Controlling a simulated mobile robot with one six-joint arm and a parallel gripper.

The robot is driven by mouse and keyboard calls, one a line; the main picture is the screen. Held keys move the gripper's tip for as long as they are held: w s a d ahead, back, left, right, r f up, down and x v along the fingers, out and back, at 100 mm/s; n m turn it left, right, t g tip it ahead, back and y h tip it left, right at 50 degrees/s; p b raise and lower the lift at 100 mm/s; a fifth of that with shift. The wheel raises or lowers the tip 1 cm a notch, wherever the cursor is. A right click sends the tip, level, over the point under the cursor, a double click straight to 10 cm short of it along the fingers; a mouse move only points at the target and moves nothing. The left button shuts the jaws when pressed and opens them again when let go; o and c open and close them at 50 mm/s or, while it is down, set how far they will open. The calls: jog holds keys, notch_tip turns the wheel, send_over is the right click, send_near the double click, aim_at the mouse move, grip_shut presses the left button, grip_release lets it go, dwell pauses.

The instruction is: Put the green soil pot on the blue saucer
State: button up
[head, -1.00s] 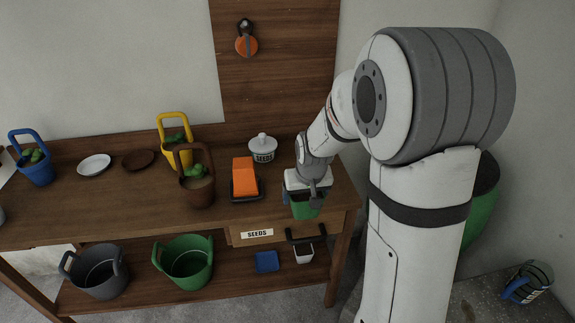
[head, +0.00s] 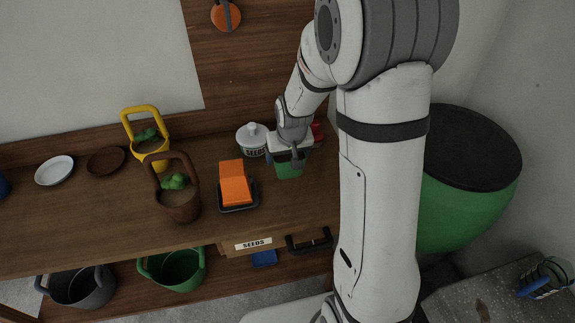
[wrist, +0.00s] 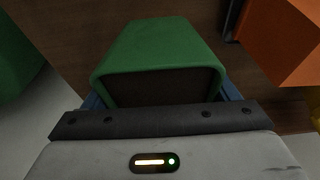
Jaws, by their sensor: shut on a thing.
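My gripper (head: 288,157) is shut on the green soil pot (head: 289,170) over the right part of the wooden bench top, right of the orange scale-like object. In the wrist view the pot (wrist: 160,45) sits between the jaws, with dark soil (wrist: 165,88) in its mouth. I cannot tell whether its base touches the wood. The blue saucer (head: 264,258), a small blue square, lies on the lower shelf below the seeds drawer; part of it is hidden by the drawer front. It does not show in the wrist view.
The orange object (head: 235,184), a white seeds jar (head: 252,139) and a brown bucket (head: 178,190) stand on the bench. A green bucket (head: 172,270) stands left of the saucer. A large green barrel (head: 455,210) stands right.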

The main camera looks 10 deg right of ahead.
jog(key=shift+f+p, duration=0.35)
jog(key=shift+f, duration=2.75)
jog(key=shift+f, duration=0.2)
jog(key=o, duration=1.2)
jog(key=shift+o, duration=0.2)
jog(key=shift+r, duration=0.1)
